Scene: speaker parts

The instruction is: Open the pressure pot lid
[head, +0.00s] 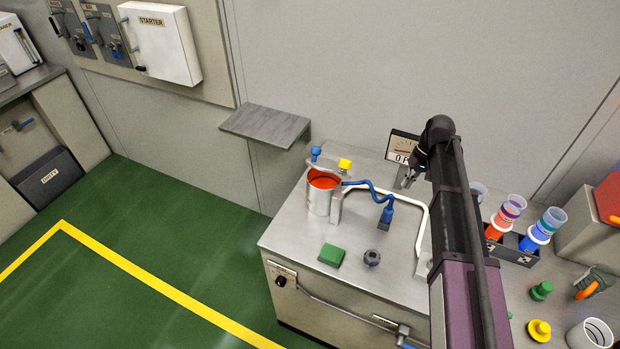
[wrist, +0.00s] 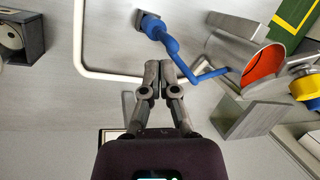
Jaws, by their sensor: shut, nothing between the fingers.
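The white cylindrical pot (head: 318,199) stands at the back left of the steel bench, with an orange-red round face at its top. That orange face (wrist: 262,64) shows at the right of the wrist view. I cannot tell whether it is a lid or the inside. My gripper (head: 406,181) is shut and empty, above the bench to the right of the pot. Its fingertips (wrist: 160,66) are close together, apart from the orange face.
A white bent tube (head: 421,222) crosses the bench near my gripper. A green block (head: 331,255) and a dark knob (head: 372,258) lie in front. A yellow cap (head: 345,164) is behind the pot. A dark rack (head: 515,249) with coloured cups stands to the right.

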